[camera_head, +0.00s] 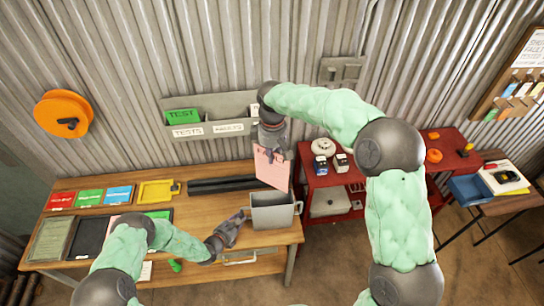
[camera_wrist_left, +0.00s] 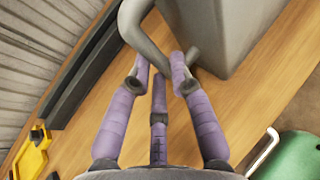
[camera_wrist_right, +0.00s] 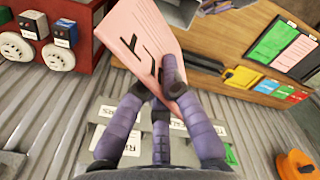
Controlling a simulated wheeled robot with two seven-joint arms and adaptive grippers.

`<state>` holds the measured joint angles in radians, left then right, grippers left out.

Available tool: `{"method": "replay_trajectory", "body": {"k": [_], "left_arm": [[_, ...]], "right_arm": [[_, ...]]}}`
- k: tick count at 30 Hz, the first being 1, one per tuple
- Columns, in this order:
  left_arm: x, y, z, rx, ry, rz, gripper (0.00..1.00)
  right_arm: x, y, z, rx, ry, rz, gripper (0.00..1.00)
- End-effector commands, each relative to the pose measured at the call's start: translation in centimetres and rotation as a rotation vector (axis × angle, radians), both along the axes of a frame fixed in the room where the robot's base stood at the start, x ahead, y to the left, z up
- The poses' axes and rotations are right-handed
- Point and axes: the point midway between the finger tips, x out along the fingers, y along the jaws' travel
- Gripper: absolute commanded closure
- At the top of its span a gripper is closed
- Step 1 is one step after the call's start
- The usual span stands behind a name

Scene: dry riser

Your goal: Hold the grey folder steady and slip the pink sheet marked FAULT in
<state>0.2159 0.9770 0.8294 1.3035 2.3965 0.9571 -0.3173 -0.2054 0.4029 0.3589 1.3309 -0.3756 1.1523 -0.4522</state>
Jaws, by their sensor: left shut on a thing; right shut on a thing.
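The grey folder (camera_head: 273,217) is an open-topped upright holder with side handles, standing on the wooden bench. My left gripper (camera_head: 241,216) is shut on its left handle; the left wrist view shows the fingers (camera_wrist_left: 160,72) around the grey handle bar (camera_wrist_left: 146,38) beside the folder wall (camera_wrist_left: 215,35). My right gripper (camera_head: 271,148) is shut on the upper edge of the pink sheet (camera_head: 272,170), which hangs slightly tilted above the folder. Its lettering is partly covered by fingers (camera_wrist_right: 160,80) in the right wrist view, where the sheet (camera_wrist_right: 140,38) also shows. The lower edge appears near the folder's mouth.
A wall rack (camera_head: 211,125) labelled TESTS and FAULTS holds a green TEST card (camera_head: 182,116). A red trolley (camera_head: 318,184) stands right of the bench. Cards, a yellow tray (camera_head: 157,191) and a dark bar (camera_head: 222,184) lie on the bench (camera_head: 195,217).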

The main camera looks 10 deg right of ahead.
Motion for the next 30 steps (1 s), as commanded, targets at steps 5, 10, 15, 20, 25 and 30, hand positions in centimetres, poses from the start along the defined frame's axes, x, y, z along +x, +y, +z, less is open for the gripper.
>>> {"method": "replay_trajectory", "body": {"k": [5, 10, 15, 20, 25, 30], "left_arm": [[0.0, 0.0, 0.0, -0.001, 0.001, 0.000, 1.00], [0.0, 0.0, 0.0, -0.001, 0.001, 0.000, 1.00], [0.0, 0.0, 0.0, -0.001, 0.001, 0.000, 1.00], [0.0, 0.0, 0.0, -0.001, 0.001, 0.000, 1.00], [0.0, 0.0, 0.0, -0.001, 0.001, 0.000, 1.00], [0.0, 0.0, 0.0, -0.001, 0.001, 0.000, 1.00]], "right_arm": [[0.1, 0.0, 0.0, 0.000, 0.001, 0.286, 1.00], [0.2, 0.0, 0.0, 0.002, 0.001, 0.502, 1.00], [0.2, 0.0, 0.0, 0.002, 0.001, 0.623, 1.00], [0.2, 0.0, -0.4, 0.003, 0.003, 0.658, 1.00], [0.1, 0.0, -1.9, 0.003, 0.004, 0.657, 1.00], [0.2, 0.0, -4.1, 0.003, 0.003, 0.655, 1.00]]}}
